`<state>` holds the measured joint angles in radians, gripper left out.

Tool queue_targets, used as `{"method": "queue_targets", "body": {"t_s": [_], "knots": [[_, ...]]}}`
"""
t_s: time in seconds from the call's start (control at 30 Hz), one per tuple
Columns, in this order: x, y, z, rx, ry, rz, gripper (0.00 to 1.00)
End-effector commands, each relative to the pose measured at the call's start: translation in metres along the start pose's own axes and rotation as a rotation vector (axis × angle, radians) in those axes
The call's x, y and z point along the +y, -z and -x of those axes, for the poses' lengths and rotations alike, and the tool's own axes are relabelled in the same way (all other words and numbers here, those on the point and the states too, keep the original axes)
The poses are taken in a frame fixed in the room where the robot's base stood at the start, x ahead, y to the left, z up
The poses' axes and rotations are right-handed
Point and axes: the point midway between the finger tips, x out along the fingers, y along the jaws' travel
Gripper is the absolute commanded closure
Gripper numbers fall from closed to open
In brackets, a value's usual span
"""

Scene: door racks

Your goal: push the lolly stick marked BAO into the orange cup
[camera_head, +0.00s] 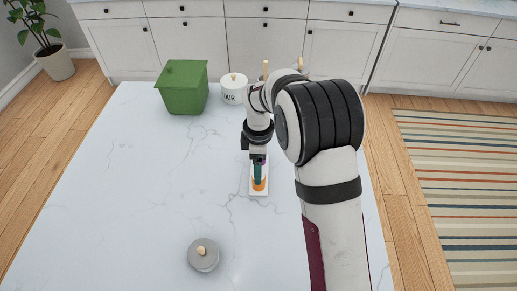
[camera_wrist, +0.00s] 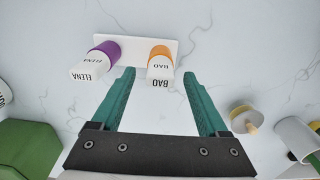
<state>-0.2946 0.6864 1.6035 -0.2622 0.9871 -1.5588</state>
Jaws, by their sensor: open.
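The lolly stick marked BAO (camera_wrist: 159,73) is white, with its name on two faces. In the wrist view it overlaps the orange cup (camera_wrist: 159,51), and its lower end is hidden, so I cannot tell how deep it sits. My gripper (camera_wrist: 159,78) is open, with a green finger on each side of the BAO stick and visible gaps. In the head view my gripper (camera_head: 258,176) is low over the white rack (camera_head: 254,193), partly covering the orange cup (camera_head: 260,186).
A purple cup (camera_wrist: 106,47) with a white stick marked ELENA (camera_wrist: 90,70) stands left of BAO in the wrist view. A green container (camera_head: 183,88) and white jar (camera_head: 233,92) stand at the back. A grey lid (camera_head: 204,261) lies in front. The left counter is clear.

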Motion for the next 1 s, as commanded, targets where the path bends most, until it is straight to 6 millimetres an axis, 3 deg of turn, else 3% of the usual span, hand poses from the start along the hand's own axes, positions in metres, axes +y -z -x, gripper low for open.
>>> {"method": "queue_targets", "body": {"t_s": [0.3, 0.43, 0.6, 1.0], "knots": [[0.001, 0.000, 0.096, 0.002, -0.005, -0.001, 0.23], [0.000, 0.000, 0.122, 0.001, -0.002, -0.001, 0.23], [0.000, 0.000, 0.136, 0.001, 0.000, -0.001, 0.23], [0.000, 0.000, 0.136, 0.000, 0.000, -0.001, 0.23]]}}
